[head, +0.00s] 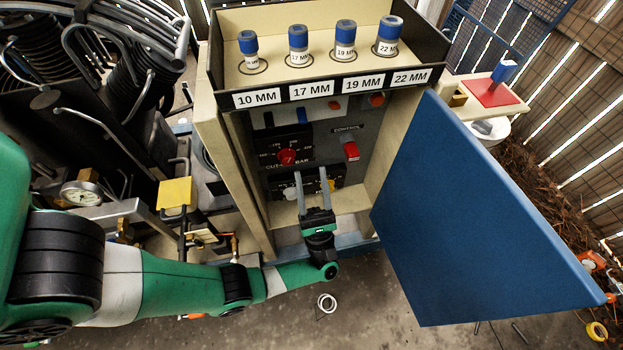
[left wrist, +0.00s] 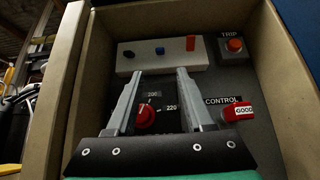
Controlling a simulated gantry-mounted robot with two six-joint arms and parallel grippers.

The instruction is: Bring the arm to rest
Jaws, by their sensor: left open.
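My left gripper (head: 313,190) is open and empty at the front of the open control cabinet (head: 245,185). Its fingers point into the cabinet, below the red cut-out knob (head: 286,156) in the head view. In the left wrist view the fingers (left wrist: 155,82) stand apart, and the red knob (left wrist: 146,117) shows between them, nearer the left finger. I cannot tell whether anything is touched. My right gripper is not in view.
The blue cabinet door (head: 470,220) stands open to the right. A tray (head: 340,84) on top holds blue-capped sockets marked 10 to 22 MM. Black machinery and a gauge (head: 82,195) stand at left. A white ring (head: 326,303) lies on the floor.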

